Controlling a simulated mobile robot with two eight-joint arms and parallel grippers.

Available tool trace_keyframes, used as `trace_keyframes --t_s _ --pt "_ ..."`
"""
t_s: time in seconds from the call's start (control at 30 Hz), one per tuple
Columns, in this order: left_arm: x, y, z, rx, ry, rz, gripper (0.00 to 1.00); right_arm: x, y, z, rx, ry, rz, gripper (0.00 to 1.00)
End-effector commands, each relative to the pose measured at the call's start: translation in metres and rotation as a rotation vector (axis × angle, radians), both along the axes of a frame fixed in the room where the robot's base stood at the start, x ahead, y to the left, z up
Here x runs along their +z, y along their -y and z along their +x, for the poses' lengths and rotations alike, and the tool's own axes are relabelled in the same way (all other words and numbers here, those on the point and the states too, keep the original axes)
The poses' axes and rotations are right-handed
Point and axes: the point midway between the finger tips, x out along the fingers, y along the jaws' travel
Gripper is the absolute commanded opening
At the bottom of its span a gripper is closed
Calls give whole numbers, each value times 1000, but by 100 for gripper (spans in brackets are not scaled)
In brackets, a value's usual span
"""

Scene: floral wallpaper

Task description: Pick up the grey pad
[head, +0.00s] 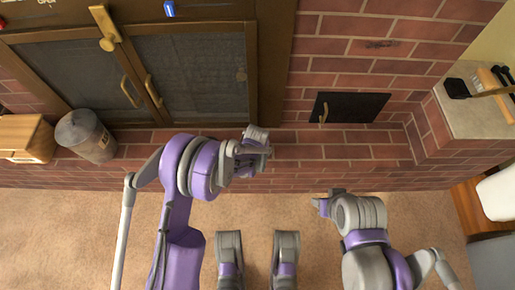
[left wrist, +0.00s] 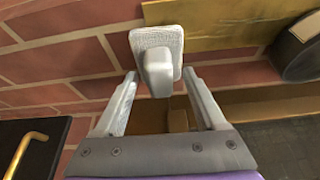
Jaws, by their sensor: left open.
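The grey pad (left wrist: 158,45) is a light grey rounded square plate with a blocky raised part. In the left wrist view it lies at the brick surface, at the top middle. My left gripper (left wrist: 160,76) is open, with a finger on each side of the raised part. I cannot tell whether either finger touches it. In the head view my left gripper (head: 262,143) is at the brick ledge right of the screened cabinet, and it largely hides the pad. My right gripper (head: 322,204) is over the carpet, apart from the pad; its jaw opening is unclear.
A black panel (head: 348,107) with a brass handle is set in the brick to the right. A grey canister (head: 86,136) and a wooden box (head: 24,138) stand at the far left.

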Motion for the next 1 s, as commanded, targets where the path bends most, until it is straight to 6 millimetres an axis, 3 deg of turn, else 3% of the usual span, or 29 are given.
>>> trace_keyframes --t_s 0.17,0.57,1.0 --pt "0 0 0 0 0 0 72 1 0 0 0 0 0 50" --pt "1 0 0 0 0 0 2 1 0 0 0 0 0 50" --pt "9 0 0 0 1 0 0 3 0 0 0 1 0 50"
